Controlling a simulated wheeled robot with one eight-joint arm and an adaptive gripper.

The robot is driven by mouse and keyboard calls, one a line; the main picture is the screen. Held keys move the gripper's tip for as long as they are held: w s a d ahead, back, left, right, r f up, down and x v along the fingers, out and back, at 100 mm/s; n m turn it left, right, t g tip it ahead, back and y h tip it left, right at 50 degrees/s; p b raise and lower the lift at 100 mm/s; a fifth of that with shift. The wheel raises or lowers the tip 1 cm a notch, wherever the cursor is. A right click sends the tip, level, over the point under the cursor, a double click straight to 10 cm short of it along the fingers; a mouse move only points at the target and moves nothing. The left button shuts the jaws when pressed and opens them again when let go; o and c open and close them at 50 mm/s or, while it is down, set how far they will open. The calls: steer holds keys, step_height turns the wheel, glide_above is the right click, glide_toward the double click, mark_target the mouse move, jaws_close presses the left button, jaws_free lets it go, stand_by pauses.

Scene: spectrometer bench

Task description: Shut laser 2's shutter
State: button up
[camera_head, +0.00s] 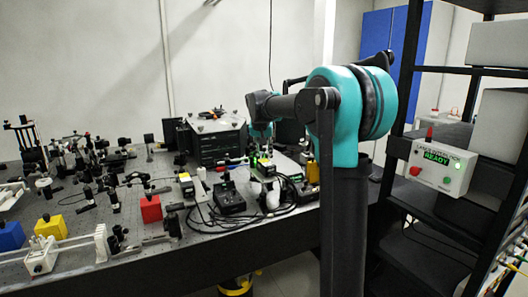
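I cannot tell which device on the optical bench (100,268) is laser 2, and no shutter can be made out at this size. Small boxy modules stand near the bench's middle, one of them with a yellow part (265,164). My arm reaches left from its column over the far right part of the bench. My gripper (264,158) seems to point down there, close above or behind these modules; it is small and partly hidden. Whether it touches anything or is open cannot be told. A white control box (440,166) on the right rack shows a green "READY" and red and green buttons.
Red (150,209), blue (11,236) and yellow (51,227) blocks stand among many optical mounts at left. A black instrument (217,141) stands at the back. Black cables loop around a black box (229,198). A dark shelf rack (400,110) stands at right.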

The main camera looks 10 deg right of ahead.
steer(key=v, duration=1.2)
steer(key=shift+n, duration=0.4)
steer(key=s+d+f, duration=0.1)
steer(key=s+f, duration=0.1)
steer(key=f, duration=0.1)
steer(key=s+f, duration=0.2)
steer(key=f, duration=0.1)
steer(key=s+d+f, duration=0.1)
steer(key=f, duration=0.2)
steer(key=shift+s+d, duration=0.35)
steer(key=shift+s, duration=0.05)
steer(key=s+d+f+n, duration=0.1)
steer(key=s+d+f, duration=0.1)
steer(key=s+f, duration=1.2)
steer(key=s+d+f+n+g+y, duration=0.1)
steer(key=s+d+f, duration=0.1)
steer(key=s+f, duration=1.2)
steer(key=shift+s+y, duration=0.3)
steer(key=shift+s, duration=0.3)
steer(key=shift+c, duration=0.6)
